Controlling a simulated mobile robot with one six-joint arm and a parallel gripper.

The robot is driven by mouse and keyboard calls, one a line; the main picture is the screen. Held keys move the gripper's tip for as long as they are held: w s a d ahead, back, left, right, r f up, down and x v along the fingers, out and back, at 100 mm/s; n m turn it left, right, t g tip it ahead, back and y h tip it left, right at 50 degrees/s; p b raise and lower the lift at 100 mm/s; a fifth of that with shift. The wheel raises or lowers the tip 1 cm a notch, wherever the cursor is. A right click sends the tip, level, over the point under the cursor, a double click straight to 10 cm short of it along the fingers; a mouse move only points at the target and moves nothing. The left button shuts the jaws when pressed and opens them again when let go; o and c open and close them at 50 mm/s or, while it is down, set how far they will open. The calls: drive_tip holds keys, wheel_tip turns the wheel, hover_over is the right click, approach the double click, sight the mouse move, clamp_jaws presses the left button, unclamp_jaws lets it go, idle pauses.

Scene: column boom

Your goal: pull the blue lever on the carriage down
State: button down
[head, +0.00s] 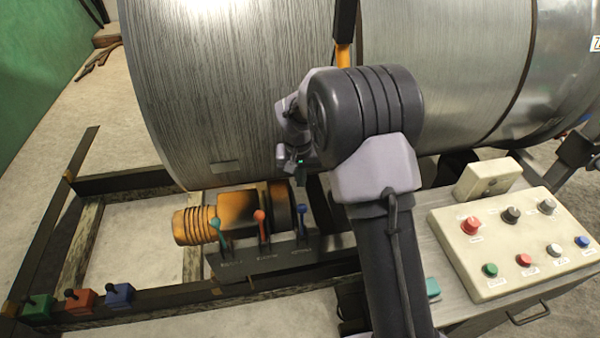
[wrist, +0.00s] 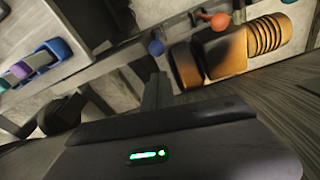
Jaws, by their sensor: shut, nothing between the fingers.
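The blue lever (head: 302,210) stands on the dark carriage block (head: 262,258), rightmost of three levers in the head view. Its round blue knob (wrist: 156,47) shows at top centre in the wrist view, and its shaft is hard to make out there. My gripper (head: 300,168) is small and partly hidden by my wrist in the head view. It is above the blue lever, apart from it as far as I can see. It is shut with nothing in it. Its dark body with a green light fills the bottom of the wrist view.
An orange-red lever (head: 260,225) and a teal lever (head: 218,232) stand left of the blue one. An orange ribbed motor (head: 228,215) lies close behind them. A large metal drum (head: 235,85) rises behind. A button panel (head: 515,245) is at right.

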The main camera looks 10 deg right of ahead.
wheel_tip(320, 180, down, 10)
drive_tip(key=w+b, duration=0.1)
drive_tip(key=b, duration=0.1)
drive_tip(key=shift+w+d+b, duration=0.2)
drive_tip(key=shift+d+b, duration=0.1)
drive_tip(key=shift+b, duration=0.1)
drive_tip(key=shift+s+r, duration=0.1)
